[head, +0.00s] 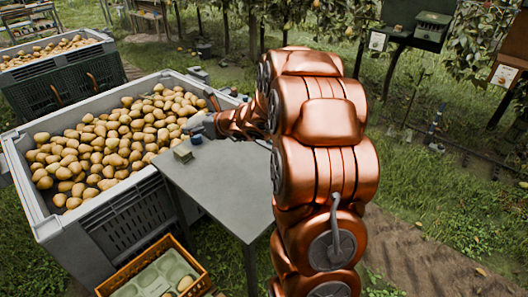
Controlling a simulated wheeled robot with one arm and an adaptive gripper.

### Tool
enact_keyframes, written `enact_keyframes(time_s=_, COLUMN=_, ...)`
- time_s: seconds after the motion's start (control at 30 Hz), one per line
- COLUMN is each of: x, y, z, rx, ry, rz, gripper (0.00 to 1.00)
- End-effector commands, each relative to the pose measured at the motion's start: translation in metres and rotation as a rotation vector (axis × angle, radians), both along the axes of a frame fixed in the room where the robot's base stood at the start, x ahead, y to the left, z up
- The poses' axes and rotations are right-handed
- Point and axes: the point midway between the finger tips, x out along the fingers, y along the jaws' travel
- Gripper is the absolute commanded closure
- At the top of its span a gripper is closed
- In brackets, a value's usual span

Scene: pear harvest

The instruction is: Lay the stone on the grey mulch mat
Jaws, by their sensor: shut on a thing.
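My gripper (206,124) is small in the head view, at the end of my copper arm. It is above the far part of a grey table, beside the crate of pears. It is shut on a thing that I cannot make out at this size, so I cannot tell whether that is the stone. No other stone stands out. I cannot pick out a grey mulch mat in this view; my arm hides part of the scene.
The grey table (222,188) carries a small yellowish block (183,154) and a small blue thing (197,139). A large grey crate (62,232) of pears stands left. An orange crate (198,285) with a green tray is below. Grass and a dirt track (440,250) lie right.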

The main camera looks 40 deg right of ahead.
Motion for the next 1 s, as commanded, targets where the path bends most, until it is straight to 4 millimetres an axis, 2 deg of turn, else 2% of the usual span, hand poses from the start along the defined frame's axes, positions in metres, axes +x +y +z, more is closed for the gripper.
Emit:
enact_keyframes(time_s=0.03, x=-0.001, y=-0.020, z=-0.014, rx=-0.001, ry=0.000, rz=-0.013, gripper=0.57)
enact_keyframes(time_s=0.17, x=-0.006, y=-0.061, z=-0.031, rx=-0.001, ry=-0.004, rz=-0.029, gripper=0.57)
enact_keyframes(time_s=0.3, x=-0.017, y=-0.106, z=-0.056, rx=0.002, ry=0.000, rz=-0.053, gripper=0.57)
enact_keyframes(time_s=0.5, x=-0.036, y=-0.160, z=-0.082, rx=0.002, ry=-0.004, rz=-0.078, gripper=0.57)
enact_keyframes(time_s=0.7, x=-0.047, y=-0.183, z=-0.095, rx=0.003, ry=-0.003, rz=-0.090, gripper=0.57)
enact_keyframes(time_s=0.77, x=-0.048, y=-0.185, z=-0.100, rx=0.003, ry=-0.002, rz=-0.090, gripper=0.57)
enact_keyframes(time_s=1.0, x=-0.049, y=-0.187, z=-0.138, rx=0.002, ry=0.002, rz=-0.092, gripper=0.57)
